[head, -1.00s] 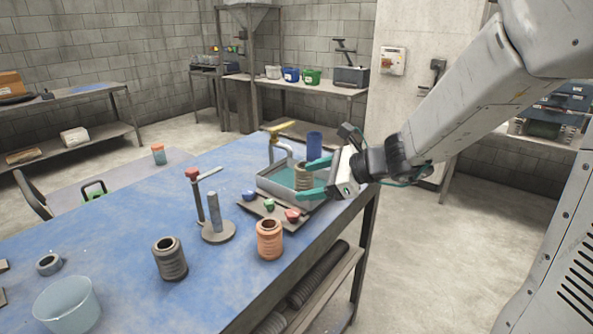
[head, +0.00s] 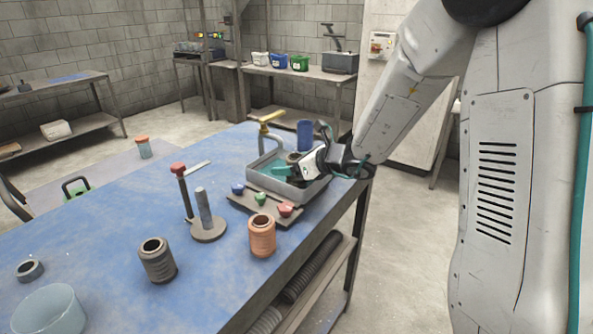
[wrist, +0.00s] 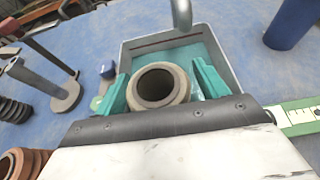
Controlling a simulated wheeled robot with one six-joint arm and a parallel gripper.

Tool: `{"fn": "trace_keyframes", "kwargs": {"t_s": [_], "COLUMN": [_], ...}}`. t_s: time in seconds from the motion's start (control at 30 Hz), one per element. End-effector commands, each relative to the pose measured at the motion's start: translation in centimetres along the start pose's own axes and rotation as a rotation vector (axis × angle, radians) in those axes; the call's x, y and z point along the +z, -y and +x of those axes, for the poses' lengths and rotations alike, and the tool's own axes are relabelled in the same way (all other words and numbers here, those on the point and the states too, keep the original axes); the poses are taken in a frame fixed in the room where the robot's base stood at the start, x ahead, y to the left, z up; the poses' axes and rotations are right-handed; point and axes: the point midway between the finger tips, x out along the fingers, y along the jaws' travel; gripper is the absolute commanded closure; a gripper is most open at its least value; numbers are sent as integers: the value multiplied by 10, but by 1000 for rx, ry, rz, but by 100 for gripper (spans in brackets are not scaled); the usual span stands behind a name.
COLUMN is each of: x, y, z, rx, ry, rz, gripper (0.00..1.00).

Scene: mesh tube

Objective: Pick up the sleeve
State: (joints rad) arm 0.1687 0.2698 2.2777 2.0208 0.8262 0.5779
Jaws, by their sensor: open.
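A tan ribbed sleeve (wrist: 181,91) stands upright in the wrist view, its round dark opening facing the camera. It stands in a grey tray (head: 262,186) with a teal floor. In the head view only a little of the sleeve (head: 293,157) shows behind my gripper (head: 284,166). My gripper (wrist: 160,86) is open, with one teal finger on each side of the sleeve. I cannot tell whether the fingers touch it. A dark grey ribbed sleeve (head: 158,262) and a copper-coloured one (head: 262,236) stand apart on the blue table.
A tap (head: 268,126) rises behind the tray, beside a blue cylinder (head: 305,134). A plate with blue, green and red knobs (head: 261,199) lies in front. A round-based post stand (head: 207,229) is to its left. A clear tub (head: 48,312) sits at the front left.

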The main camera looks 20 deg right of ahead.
Motion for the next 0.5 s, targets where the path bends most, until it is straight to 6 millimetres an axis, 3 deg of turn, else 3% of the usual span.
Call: {"fn": "trace_keyframes", "kwargs": {"t_s": [0.2,0.27,0.4,0.5], "x": [0,0,0,0], "y": [1,1,1,2], "z": [0,0,0,0], "rx": [-2,-2,-2,-2], "ry": [0,0,0,0], "rz": [0,0,0,0], "gripper": [27,41,78,78]}}
